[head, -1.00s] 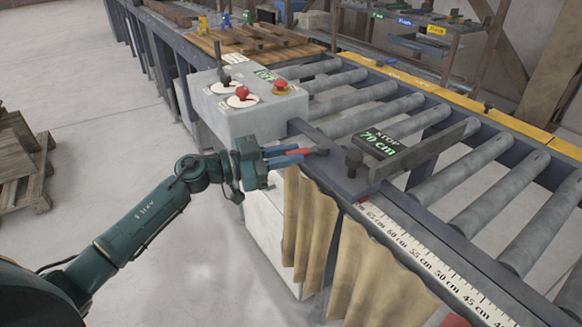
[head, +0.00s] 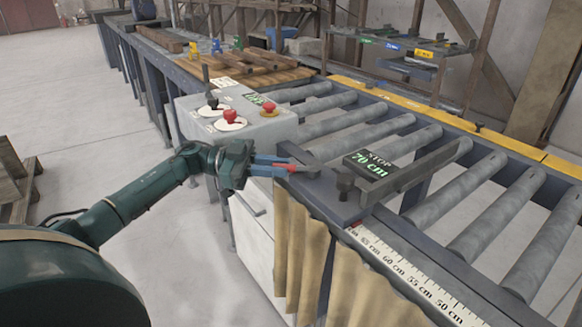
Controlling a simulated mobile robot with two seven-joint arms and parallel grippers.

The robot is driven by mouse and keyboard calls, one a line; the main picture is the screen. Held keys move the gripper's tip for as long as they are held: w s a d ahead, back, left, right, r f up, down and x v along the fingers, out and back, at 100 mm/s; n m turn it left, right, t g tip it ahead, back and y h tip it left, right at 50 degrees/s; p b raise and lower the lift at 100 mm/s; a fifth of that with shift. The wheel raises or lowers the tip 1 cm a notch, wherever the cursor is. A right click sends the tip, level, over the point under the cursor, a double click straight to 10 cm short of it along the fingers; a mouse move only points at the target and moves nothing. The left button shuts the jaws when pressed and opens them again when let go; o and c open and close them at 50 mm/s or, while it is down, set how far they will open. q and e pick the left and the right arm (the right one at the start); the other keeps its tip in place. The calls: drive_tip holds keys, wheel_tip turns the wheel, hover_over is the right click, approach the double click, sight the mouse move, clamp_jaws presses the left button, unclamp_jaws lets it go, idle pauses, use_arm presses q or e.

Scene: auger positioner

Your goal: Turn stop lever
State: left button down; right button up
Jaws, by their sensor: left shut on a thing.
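The stop assembly sits on the near rail of the roller conveyor, with a black display (head: 371,162) reading "STOP 70 cm" and a long grey stop bar (head: 425,168). The small grey stop lever (head: 308,170) sticks out at the left end of its mounting plate. The fingers hide part of the lever. My right gripper is not in view.
A grey control box (head: 238,120) with red buttons and a black stick stands just behind my left gripper. Tan curtains (head: 300,245) hang below the rail. A centimetre scale (head: 410,275) runs along the near edge. Open floor lies to the left.

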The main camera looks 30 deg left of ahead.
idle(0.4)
use_arm(q)
drive_tip(key=c, duration=1.4)
unclamp_jaws()
drive_tip(key=shift+o, duration=0.2)
wheel_tip(320, 180, up, 10)
